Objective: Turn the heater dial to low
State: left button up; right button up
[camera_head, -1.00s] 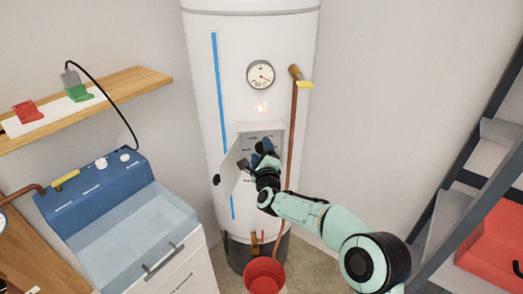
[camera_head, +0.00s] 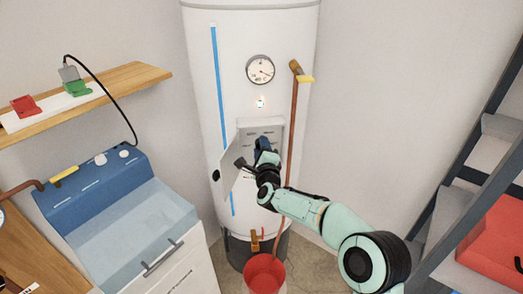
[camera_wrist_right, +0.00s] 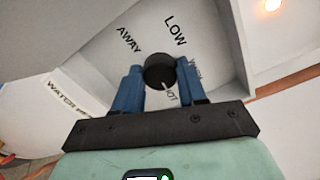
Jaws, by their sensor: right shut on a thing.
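The heater is a tall white tank (camera_head: 268,30) in the middle of the head view. A recessed box (camera_head: 262,122) in its front stands open, its door (camera_head: 230,175) swung out to the left. In the wrist view the black round dial (camera_wrist_right: 159,70) sits in this box, with AWAY, LOW, a partly hidden label and HOT printed around it. Its pale pointer mark is on the side toward HOT. My right gripper (camera_wrist_right: 160,82) has its blue fingers on either side of the dial, shut on it. In the head view my right gripper (camera_head: 264,147) hides the dial. My left gripper is out of view.
A gauge (camera_head: 260,69) and a small lit lamp (camera_head: 261,103) are above the box. A copper pipe (camera_head: 293,125) runs down on its right, above a red bucket (camera_head: 264,272).

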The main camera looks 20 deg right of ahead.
jog(key=shift+d+f+n+p, duration=0.1)
jog(key=shift+n+p, duration=0.45)
jog(key=shift+n, duration=12.45)
jog(key=o, duration=1.1)
jog(key=shift+c, duration=0.2)
